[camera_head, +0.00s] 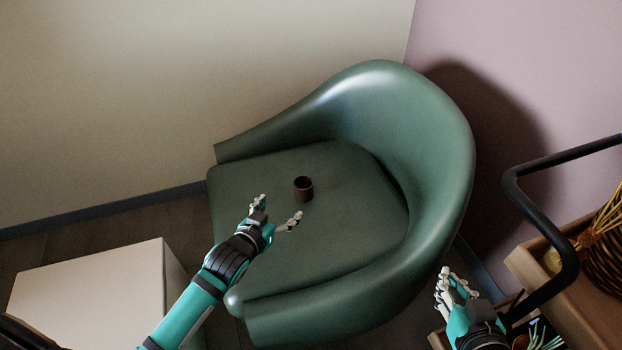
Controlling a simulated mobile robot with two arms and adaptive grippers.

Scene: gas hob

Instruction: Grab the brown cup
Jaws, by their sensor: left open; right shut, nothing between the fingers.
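The brown cup (303,190) stands upright on the seat of a green armchair (440,140), near the middle of the cushion. My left gripper (277,212) is open and empty over the front part of the seat. Its fingers point toward the cup, which lies a little beyond them and up to the right, apart from them. My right gripper (450,284) is shut and empty at the lower right, outside the chair and far from the cup.
The chair's curved back and armrests surround the seat. A white box-like table (90,290) stands at the lower left. A wooden shelf unit (560,285) with a black rail (540,190) and a woven basket (608,245) is at the right, near my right gripper.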

